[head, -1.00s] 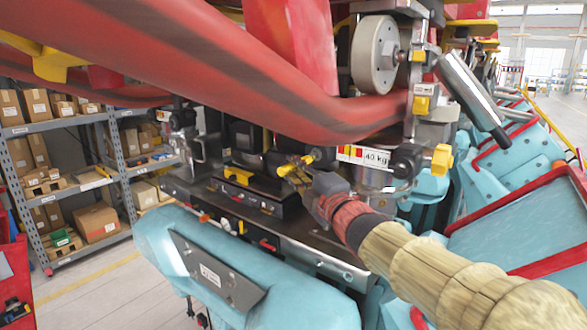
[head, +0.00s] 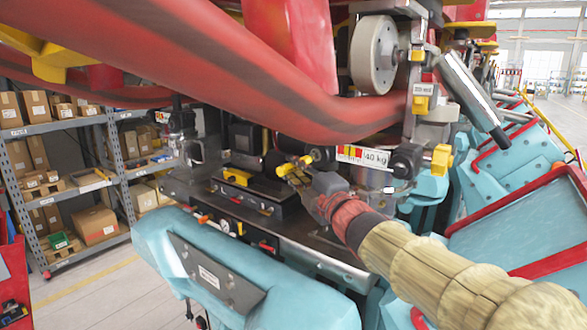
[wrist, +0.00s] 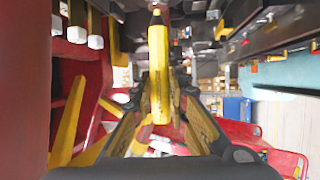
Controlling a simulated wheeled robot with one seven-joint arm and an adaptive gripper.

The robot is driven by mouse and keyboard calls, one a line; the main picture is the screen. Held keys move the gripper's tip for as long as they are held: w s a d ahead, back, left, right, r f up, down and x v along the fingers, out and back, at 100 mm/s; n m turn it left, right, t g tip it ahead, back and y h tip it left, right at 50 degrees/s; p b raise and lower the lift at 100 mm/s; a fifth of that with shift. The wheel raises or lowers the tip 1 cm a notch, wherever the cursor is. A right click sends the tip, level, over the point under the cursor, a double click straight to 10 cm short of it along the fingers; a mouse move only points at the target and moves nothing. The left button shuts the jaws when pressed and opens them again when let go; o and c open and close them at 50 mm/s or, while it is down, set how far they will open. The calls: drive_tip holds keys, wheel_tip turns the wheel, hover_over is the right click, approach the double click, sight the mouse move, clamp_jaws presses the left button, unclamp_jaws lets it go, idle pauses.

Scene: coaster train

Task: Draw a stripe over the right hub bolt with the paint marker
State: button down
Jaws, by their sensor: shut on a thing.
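The yellow paint marker (wrist: 158,75) stands between my gripper's fingers in the wrist view, its dark tip at the top. My gripper (wrist: 158,112) is shut on it. In the head view my gripper (head: 297,178) is below the red tube, with the yellow marker (head: 293,166) at its end, close to the dark machinery. Several pale hex-shaped bolt heads (wrist: 77,34) show at the top left of the wrist view, apart from the marker. I cannot tell which is the right hub bolt. The marker's tip touches nothing that I can clearly see.
A thick red tube (head: 235,75) crosses above my gripper. A light-blue shell (head: 160,240) lies below left. Shelves with boxes (head: 95,222) stand at the left.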

sight(281, 173)
drive_tip(key=shift+w+d, duration=0.2)
drive_tip(key=shift+w, duration=0.05)
idle(0.6)
drive_tip(key=shift+w+a+b, duration=0.25)
drive_tip(key=shift+a+b, duration=0.05)
drive_tip(key=shift+b, duration=0.05)
idle(0.4)
drive_tip(key=shift+s+a+b, duration=0.8)
drive_tip(key=shift+s+b, duration=0.25)
drive_tip(key=shift+b, duration=0.05)
drive_tip(key=shift+s+a+b, duration=0.75)
drive_tip(key=shift+s+b, duration=0.25)
drive_tip(key=shift+b, duration=0.05)
drive_tip(key=shift+d, duration=0.1)
